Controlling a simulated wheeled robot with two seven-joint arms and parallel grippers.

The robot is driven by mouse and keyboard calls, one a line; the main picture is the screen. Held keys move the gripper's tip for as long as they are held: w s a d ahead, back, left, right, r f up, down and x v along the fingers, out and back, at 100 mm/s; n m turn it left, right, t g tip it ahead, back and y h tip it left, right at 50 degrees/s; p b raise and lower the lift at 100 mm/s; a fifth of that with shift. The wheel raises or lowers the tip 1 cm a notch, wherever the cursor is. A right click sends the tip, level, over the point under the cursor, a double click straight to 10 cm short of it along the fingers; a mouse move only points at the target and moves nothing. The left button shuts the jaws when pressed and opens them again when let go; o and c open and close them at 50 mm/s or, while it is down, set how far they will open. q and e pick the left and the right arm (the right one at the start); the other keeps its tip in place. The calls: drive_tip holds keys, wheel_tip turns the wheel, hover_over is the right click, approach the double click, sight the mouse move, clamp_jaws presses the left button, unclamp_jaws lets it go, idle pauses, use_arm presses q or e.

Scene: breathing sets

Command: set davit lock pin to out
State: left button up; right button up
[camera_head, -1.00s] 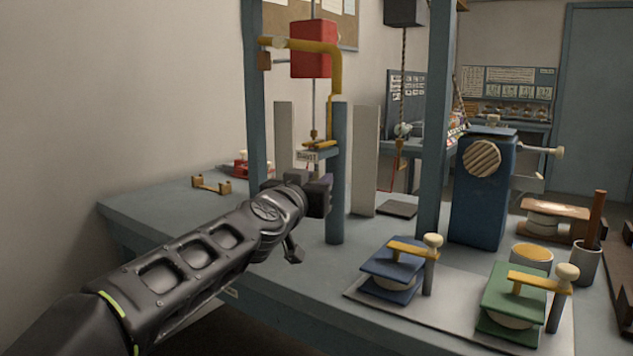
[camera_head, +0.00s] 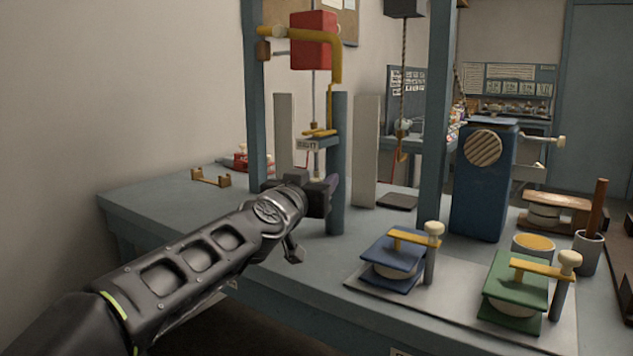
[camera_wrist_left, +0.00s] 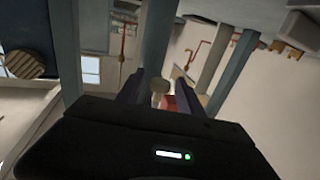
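The davit is a blue-grey post (camera_head: 337,170) with a yellow bent arm (camera_head: 335,62) on top, standing on the blue-grey bench. A small label plate (camera_head: 307,144) sits left of the post, with yellow metal above it. My left gripper (camera_head: 330,190) is at the post, below the label. The left gripper is open. How far out the pin stands cannot be told. My right gripper is not in view.
A red block (camera_head: 313,40) hangs on a rod by the yellow arm. A blue frame upright (camera_head: 436,120) and a blue box (camera_head: 482,185) stand to the right. A blue press (camera_head: 393,262) and a green press (camera_head: 514,290) occupy the front right of the bench.

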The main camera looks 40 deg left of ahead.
use_arm(q)
drive_tip(key=shift+s, duration=0.1)
drive_tip(key=v, duration=0.7)
drive_tip(key=shift+s+p, duration=0.3)
drive_tip(key=shift+d, duration=0.2)
